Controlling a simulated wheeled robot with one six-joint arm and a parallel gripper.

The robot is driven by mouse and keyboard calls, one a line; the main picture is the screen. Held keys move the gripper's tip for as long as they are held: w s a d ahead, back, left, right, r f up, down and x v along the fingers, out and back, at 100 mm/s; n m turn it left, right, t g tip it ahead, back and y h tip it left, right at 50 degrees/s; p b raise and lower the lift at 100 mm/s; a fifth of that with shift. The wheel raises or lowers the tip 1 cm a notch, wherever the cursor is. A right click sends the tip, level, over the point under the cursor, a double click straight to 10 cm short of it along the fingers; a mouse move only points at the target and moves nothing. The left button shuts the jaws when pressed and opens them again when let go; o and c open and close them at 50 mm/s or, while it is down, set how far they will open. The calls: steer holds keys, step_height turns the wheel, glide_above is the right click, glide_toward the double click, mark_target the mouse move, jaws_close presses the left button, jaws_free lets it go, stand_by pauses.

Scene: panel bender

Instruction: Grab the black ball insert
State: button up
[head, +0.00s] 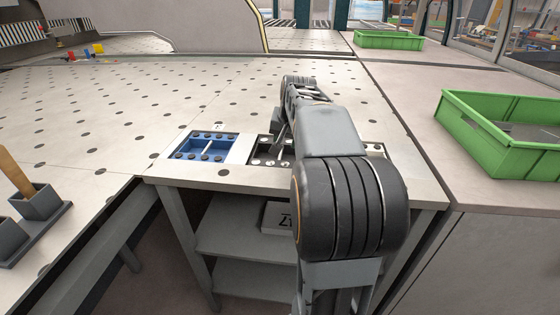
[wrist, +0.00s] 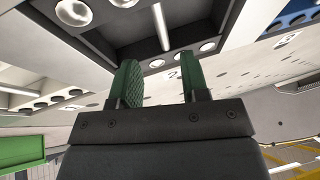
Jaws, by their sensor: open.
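My gripper (wrist: 160,64) has two green-padded fingers, open with nothing between them, over a dark compartment (wrist: 115,40) in the wrist view. That compartment holds bright silver round pieces (wrist: 74,11) and a pale divider bar. Black round inserts (wrist: 40,106) sit in a light compartment to the left of the fingers in the wrist view, clear of them. In the head view, a blue compartment (head: 210,140) at the left holds several dark round pieces. The dark compartment (head: 262,147) beside it is partly hidden by my arm, which also hides most of the compartment to its right.
The compartments are set into a perforated light worktop (head: 130,105). A green crate (head: 515,158) stands at the right and another (head: 388,40) at the back. Grey holders (head: 38,205) with a wooden handle stand at the left. Shelves (head: 240,235) lie below.

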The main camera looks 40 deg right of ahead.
mark_target(281, 157)
steer(key=shift+b+x, duration=0.5)
steer(key=shift+x, duration=2.95)
steer(key=shift+w+a, duration=0.1)
steer(key=shift+a, duration=0.05)
jaws_close()
